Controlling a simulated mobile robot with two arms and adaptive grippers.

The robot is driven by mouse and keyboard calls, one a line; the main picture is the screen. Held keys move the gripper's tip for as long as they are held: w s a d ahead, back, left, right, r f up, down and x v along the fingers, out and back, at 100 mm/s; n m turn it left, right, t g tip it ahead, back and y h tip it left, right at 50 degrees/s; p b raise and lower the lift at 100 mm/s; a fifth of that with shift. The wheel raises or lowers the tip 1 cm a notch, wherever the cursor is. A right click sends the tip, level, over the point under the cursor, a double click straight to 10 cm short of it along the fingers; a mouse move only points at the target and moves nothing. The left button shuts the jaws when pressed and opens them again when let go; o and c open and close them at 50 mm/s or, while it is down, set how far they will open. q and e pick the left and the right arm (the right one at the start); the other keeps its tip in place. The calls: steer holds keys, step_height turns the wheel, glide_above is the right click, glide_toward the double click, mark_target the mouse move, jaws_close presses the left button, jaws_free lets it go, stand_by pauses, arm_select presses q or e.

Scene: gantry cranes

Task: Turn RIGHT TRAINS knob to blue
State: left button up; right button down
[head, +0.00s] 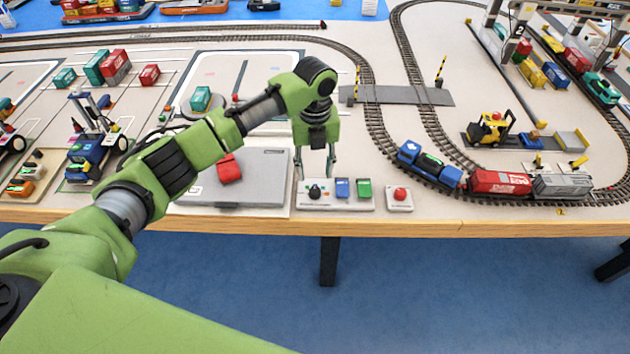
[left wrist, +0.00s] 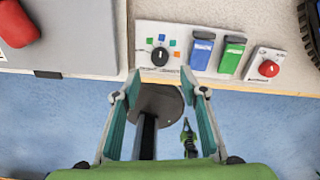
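A small black knob (head: 315,192) sits on a light control panel (head: 340,206) at the table's front edge. In the left wrist view the knob (left wrist: 160,57) has several small coloured squares around its far side, including blue and orange. Its pointer direction and label are too small to tell. My left gripper (head: 314,177) points down over the knob end of the panel. In the left wrist view its two fingers (left wrist: 161,78) are apart with nothing between them, and the knob shows just beyond the tips. My right gripper is not in view.
A blue switch (left wrist: 202,50) and a green switch (left wrist: 232,54) stand right of the knob. A red button (head: 400,194) has its own box farther right. A grey plate with a red block (head: 229,169) lies left. Trains (head: 498,184) stand on track at right.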

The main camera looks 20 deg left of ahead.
arm_select(q)
steer(key=shift+r, duration=2.3)
